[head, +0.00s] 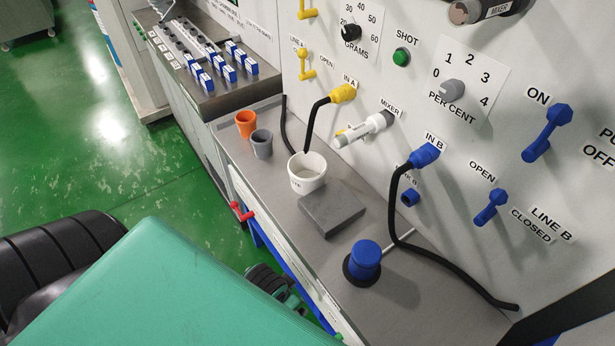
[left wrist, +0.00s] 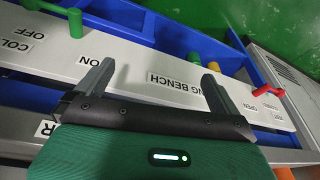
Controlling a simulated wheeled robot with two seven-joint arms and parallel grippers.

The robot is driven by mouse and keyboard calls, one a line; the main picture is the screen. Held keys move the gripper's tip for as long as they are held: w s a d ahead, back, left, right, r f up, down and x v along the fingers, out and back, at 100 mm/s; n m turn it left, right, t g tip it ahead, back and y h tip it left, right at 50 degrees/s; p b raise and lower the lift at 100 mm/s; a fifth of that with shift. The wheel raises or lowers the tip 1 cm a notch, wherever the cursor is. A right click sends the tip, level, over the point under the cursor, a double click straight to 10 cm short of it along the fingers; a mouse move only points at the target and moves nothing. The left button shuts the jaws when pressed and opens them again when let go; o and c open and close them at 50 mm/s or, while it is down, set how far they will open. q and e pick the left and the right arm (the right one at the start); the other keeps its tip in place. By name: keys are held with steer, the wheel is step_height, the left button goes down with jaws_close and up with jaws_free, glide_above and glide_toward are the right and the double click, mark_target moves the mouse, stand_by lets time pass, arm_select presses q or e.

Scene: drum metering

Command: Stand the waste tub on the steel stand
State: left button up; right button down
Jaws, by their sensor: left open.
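A white tub (head: 307,174) with lettering on its front stands upright on the steel bench top (head: 257,172). A flat grey steel block, the stand (head: 331,208), lies just in front of it; I cannot tell whether they touch. The stand's top is bare. My left gripper (head: 279,290) is low, outside the bench's front edge, partly hidden by my green arm. In the left wrist view its two fingers (left wrist: 155,88) are apart and empty, over the labelled bench front (left wrist: 120,72). My right gripper is not in view.
An orange cup (head: 246,123) and a grey cup (head: 262,144) stand left of the tub. A blue-capped black piece (head: 364,262) stands right of the stand. Black hoses (head: 397,205) hang from the panel. A red handle (head: 241,212) juts from the bench front.

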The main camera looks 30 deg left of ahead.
mark_target(316, 161)
arm_select(q)
step_height(316, 161, up, 8)
steer(key=a+t, duration=0.1)
steer(key=a, duration=0.1)
steer(key=w+a+r+n+t+y, duration=0.25)
steer(key=w+a+r+t, duration=0.4)
steer(key=w, duration=0.35)
steer(key=w+a+t, duration=0.1)
steer(key=w, duration=0.4)
steer(key=w+a+r+t+h+p, duration=0.1)
steer(key=w, duration=0.4)
steer(key=w+a+t+h, duration=0.1)
steer(key=w+a, duration=0.1)
steer(key=w, duration=0.3)
steer(key=shift+r+m+p, duration=0.15)
steer(key=shift+m+p, duration=0.1)
steer(key=shift+p, duration=0.15)
steer(key=shift+f+p+x, duration=0.2)
steer(key=shift+p+x, duration=0.65)
steer(key=shift+x, duration=1.8)
steer(key=shift+d, duration=0.1)
steer(key=c, duration=0.8)
